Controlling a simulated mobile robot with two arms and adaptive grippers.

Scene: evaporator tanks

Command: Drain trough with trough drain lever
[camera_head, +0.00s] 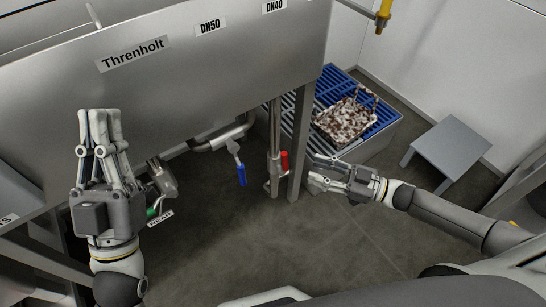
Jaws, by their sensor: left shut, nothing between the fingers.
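The steel trough (235,75) fills the upper left, with labels "Threnholt", "DN50" and "DN40" on its front. Below it, a blue lever (241,174) hangs down from a pipe valve, and a red lever (284,161) sits upright on a vertical pipe. A green handle (152,211) shows partly behind my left gripper, beside a small white label. No visible label tells which one is the trough drain lever. My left gripper (101,113) points up in front of the trough, shut and empty. My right gripper (312,169) is open, its fingertips just right of the red lever, apart from it.
A steel leg (300,145) stands between the red lever and my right gripper's side. Behind it is a bin with a blue grate (338,82) bearing a brown-and-white speckled object (345,121). A grey stool (450,142) stands right. The floor (290,250) in front is clear.

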